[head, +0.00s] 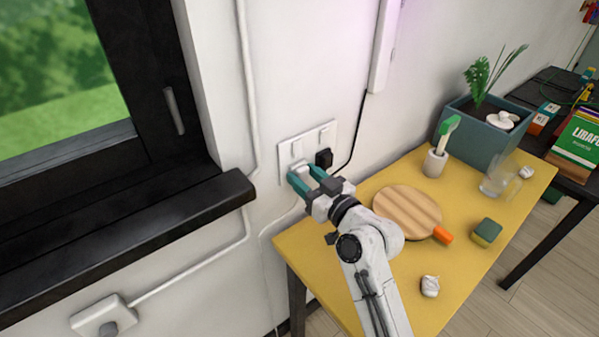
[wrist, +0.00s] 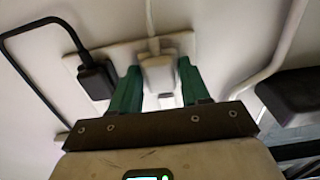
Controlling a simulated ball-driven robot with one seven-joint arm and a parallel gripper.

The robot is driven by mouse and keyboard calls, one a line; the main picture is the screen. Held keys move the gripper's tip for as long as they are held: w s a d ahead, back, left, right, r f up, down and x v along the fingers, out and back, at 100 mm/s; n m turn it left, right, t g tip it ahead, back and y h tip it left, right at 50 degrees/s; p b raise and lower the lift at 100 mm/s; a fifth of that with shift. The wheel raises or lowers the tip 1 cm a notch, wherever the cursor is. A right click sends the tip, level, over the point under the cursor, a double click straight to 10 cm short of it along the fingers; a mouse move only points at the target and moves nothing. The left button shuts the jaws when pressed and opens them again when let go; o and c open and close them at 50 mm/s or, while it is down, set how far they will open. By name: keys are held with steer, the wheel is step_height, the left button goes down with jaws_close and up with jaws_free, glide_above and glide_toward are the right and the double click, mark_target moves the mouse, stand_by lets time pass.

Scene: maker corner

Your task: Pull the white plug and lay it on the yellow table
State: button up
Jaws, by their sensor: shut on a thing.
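The white plug (wrist: 158,75) sits at the white wall socket plate (head: 284,156), with its white cord running from it. My gripper (head: 304,176) has its two green fingers on either side of the plug and is shut on it. In the wrist view the fingers (wrist: 158,88) flank the plug's body. I cannot tell whether its pins are fully in the socket. The yellow table (head: 320,258) stands below and to the right of the plate.
A black plug (head: 324,158) with a black cord is beside the white one, also in the wrist view (wrist: 97,82). A black window sill (head: 130,225) juts out at left. The table holds a round wooden board (head: 407,209), sponge (head: 487,232), glass, brush cup and planter; its front left is clear.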

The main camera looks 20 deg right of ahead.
jaws_close()
steer(key=shift+b+v, duration=0.4)
steer(key=shift+v, duration=2.55)
